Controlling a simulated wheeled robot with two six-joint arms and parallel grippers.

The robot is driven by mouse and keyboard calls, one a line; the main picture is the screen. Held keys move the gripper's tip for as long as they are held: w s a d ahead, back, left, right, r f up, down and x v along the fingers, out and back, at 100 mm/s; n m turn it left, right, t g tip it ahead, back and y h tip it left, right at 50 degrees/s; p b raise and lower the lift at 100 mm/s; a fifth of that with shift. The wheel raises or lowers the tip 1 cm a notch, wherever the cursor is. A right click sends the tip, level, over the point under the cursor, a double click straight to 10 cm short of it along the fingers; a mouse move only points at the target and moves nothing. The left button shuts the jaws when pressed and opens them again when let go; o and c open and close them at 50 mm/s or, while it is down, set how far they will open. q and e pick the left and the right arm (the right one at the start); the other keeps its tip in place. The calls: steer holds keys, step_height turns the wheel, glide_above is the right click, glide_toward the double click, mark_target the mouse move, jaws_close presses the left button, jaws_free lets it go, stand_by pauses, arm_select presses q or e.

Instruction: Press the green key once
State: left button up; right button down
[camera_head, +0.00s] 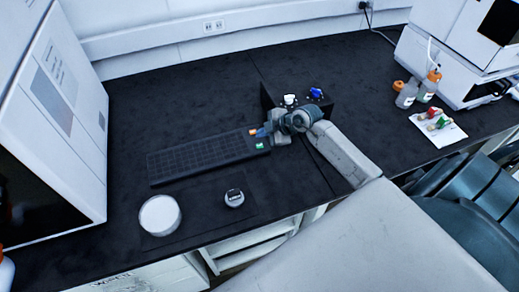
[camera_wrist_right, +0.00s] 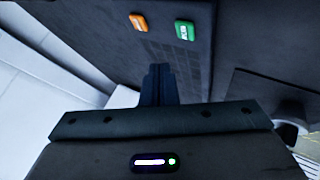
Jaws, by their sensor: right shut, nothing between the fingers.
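The green key (camera_head: 260,146) sits at the right end of a long black keyboard (camera_head: 205,157) on the dark bench. An orange key (camera_head: 252,132) is just behind it. In the right wrist view the green key (camera_wrist_right: 185,31) is right of the orange key (camera_wrist_right: 138,22), both beyond the fingers. My right gripper (camera_head: 263,131) is over the keyboard's right end, close to the orange key; its closed fingers (camera_wrist_right: 158,82) show in the wrist view with nothing between them. The fingertips appear apart from the green key. My left gripper is not in view.
A black box with a white and a blue knob (camera_head: 315,93) stands behind my right arm. A white round dish (camera_head: 160,215) and a small round device (camera_head: 234,198) lie in front of the keyboard. Orange-capped bottles (camera_head: 407,93) stand at the right, and a tall white instrument (camera_head: 60,110) at the left.

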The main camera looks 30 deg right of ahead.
mark_target(263, 146)
steer(key=shift+f, duration=1.5)
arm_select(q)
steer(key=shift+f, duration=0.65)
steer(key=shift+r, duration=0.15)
arm_select(e)
steer(key=shift+f, duration=0.15)
steer(key=shift+f, duration=0.25)
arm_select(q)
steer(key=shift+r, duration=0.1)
arm_select(e)
steer(key=shift+f, duration=0.4)
stand_by(0.6)
arm_select(q)
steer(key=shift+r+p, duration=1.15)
steer(key=shift+p, duration=0.1)
arm_select(e)
steer(key=shift+r, duration=0.8)
